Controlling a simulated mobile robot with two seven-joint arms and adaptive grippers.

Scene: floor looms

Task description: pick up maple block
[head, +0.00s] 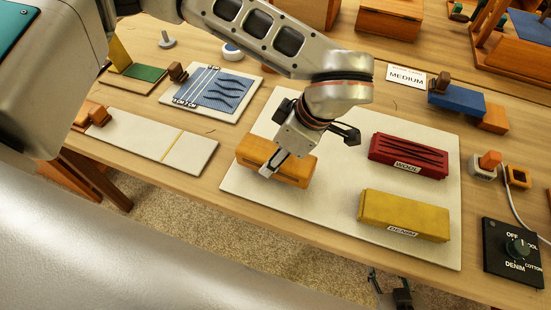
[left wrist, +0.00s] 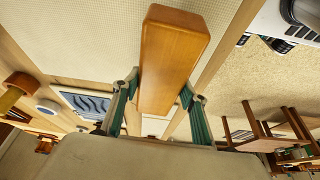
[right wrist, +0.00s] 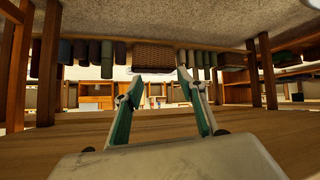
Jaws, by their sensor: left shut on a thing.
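The maple block (head: 284,166), a smooth orange-brown wooden bar, is at the left edge of the pale mat (head: 340,228) in the head view. My left gripper (head: 274,163) reaches down over it and is shut across its sides. In the left wrist view the block (left wrist: 172,62) lies between the two green-padded fingers. I cannot tell whether its underside touches the mat. My right gripper (right wrist: 155,85) is open and empty in the right wrist view, and its dark fingers (head: 390,292) show beyond the table's front edge in the head view.
A red WOOL block (head: 408,155) and a yellow DENIM block (head: 404,215) sit on the mat's right half. A dial box (head: 513,252) is at the right. A white board (head: 150,140) and a blue woven sample (head: 212,92) are to the left. The mat's centre is clear.

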